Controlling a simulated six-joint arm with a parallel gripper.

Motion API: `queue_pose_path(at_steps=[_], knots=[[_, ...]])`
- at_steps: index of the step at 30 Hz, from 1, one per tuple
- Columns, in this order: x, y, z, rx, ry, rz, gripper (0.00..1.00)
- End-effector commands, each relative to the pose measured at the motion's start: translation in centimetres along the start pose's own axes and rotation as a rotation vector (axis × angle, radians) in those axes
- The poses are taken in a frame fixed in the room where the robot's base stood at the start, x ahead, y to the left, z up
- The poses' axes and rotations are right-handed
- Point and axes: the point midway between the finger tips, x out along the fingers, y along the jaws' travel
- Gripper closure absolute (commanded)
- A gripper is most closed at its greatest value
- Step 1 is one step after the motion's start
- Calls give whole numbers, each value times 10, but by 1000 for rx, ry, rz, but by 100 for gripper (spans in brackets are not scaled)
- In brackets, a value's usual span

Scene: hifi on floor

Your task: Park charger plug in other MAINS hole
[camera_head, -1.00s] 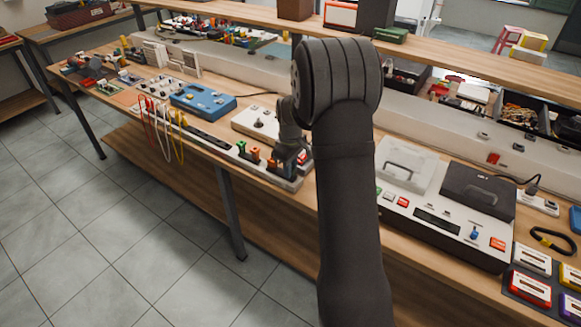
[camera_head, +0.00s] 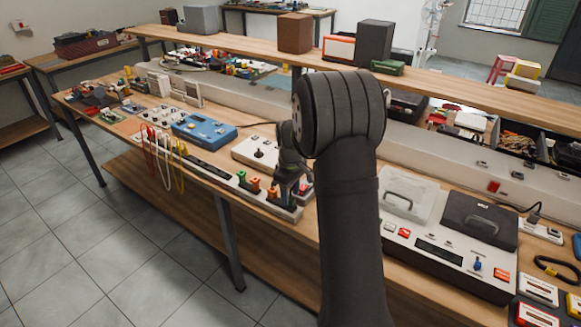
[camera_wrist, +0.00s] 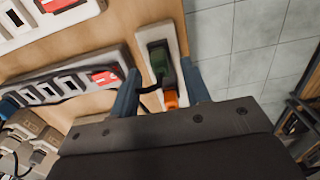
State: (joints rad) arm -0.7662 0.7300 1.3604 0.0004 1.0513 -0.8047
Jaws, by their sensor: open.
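In the wrist view, a green plug (camera_wrist: 160,58) and an orange plug (camera_wrist: 171,98) sit on a narrow pale strip (camera_wrist: 150,30). The blue fingers of my gripper (camera_wrist: 160,95) are open and stand on either side of this strip, with nothing clearly gripped. A black cable (camera_wrist: 148,88) passes between the fingers. In the head view, my gripper (camera_head: 288,187) is low at the bench front, partly hidden by my arm. A black plug (camera_head: 534,214) is in a white socket block (camera_head: 548,233) at right. I cannot tell which plug is the charger's.
A blue device (camera_head: 204,127) and hanging leads (camera_head: 165,160) are left of my gripper. A large grey-and-black console (camera_head: 445,245) is to the right. The floor (camera_head: 80,240) beyond the bench edge is clear.

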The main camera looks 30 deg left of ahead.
Motion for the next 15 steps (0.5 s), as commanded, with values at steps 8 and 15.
queue_pose_path(at_steps=[8,15], knots=[[-70,0,0,0,4,4,57],[-122,0,0,0,2,2,57]])
